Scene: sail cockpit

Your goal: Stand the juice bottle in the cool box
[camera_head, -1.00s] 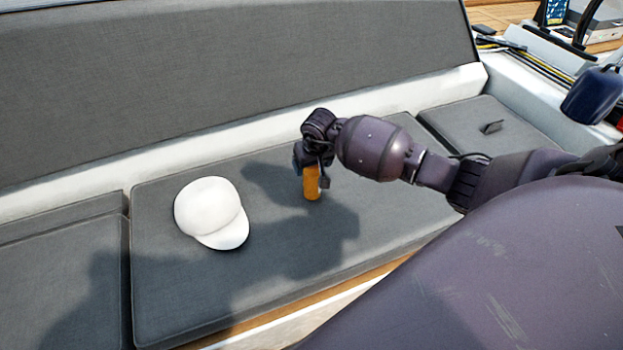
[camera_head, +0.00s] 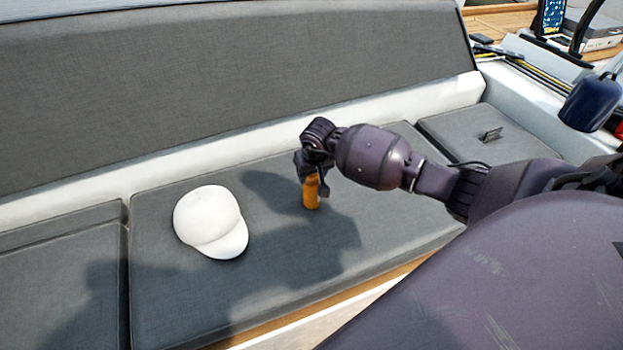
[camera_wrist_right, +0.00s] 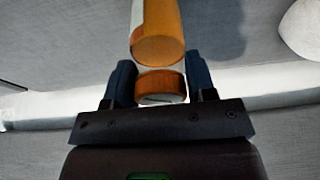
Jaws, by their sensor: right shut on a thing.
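The juice bottle (camera_head: 311,194) is orange and upright at the seat cushion, below my right gripper (camera_head: 312,172). I cannot tell whether its base touches the cushion. In the right wrist view the bottle (camera_wrist_right: 158,38) runs up out of the top edge, with its orange cap end between the two fingers of my right gripper (camera_wrist_right: 160,82). The right gripper is shut on the bottle at its top. My left gripper is not in view. No cool box shows in these frames.
A white cap (camera_head: 211,222) lies on the grey seat cushion (camera_head: 165,300), left of the bottle. A grey backrest (camera_head: 230,80) rises behind. A small dark item (camera_head: 491,135) is on the right cushion. A dark blue mug-like object (camera_head: 590,102) is at far right.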

